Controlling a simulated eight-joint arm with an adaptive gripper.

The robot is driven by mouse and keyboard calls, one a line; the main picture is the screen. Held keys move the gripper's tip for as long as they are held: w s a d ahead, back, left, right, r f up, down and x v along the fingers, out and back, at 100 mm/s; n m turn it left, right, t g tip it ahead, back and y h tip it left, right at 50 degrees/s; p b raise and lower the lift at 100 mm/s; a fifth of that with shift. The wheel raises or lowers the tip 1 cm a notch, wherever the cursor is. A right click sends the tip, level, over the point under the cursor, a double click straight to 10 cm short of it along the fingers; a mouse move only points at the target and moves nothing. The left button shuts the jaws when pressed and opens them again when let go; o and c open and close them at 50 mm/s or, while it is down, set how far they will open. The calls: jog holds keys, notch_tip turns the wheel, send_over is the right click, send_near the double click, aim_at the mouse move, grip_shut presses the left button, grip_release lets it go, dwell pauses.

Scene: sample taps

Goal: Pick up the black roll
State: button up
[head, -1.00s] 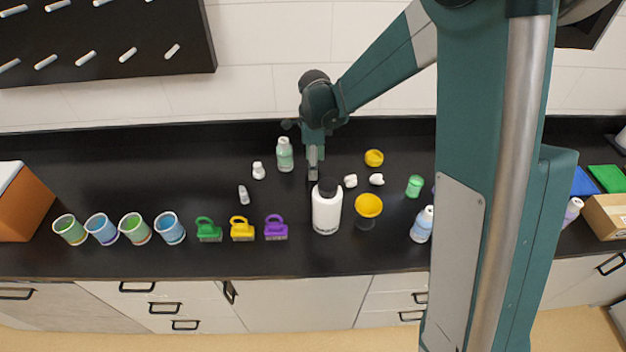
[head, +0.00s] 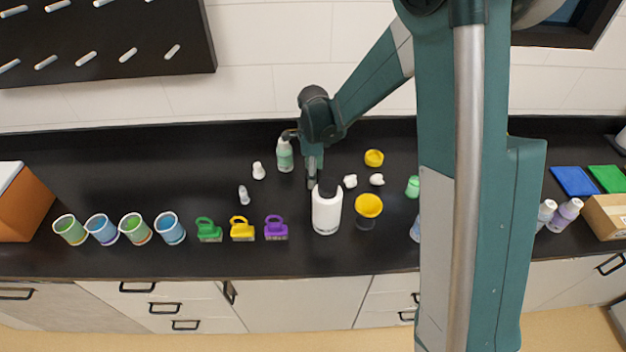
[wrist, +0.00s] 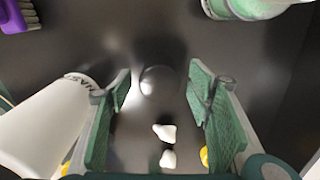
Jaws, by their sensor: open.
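The black roll (wrist: 164,76) seems to be the dark round shape between my fingers in the wrist view. It barely stands out from the dark counter, and a bright spot shows on it. I cannot make it out in the head view, where my gripper and the white bottle are near that place. My gripper (head: 313,180) points down just behind the white bottle. In the wrist view my gripper (wrist: 160,88) is open, with one green finger on each side of the dark shape. I cannot tell whether they touch it.
The white bottle (head: 327,212) stands close beside my gripper, in front of it. White lumps (head: 350,181) and a yellow funnel-like cup (head: 369,206) are at right. Brushes (head: 242,230) and cups (head: 134,229) line the front left.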

jog(key=shift+f, duration=1.15)
jog(key=c, duration=1)
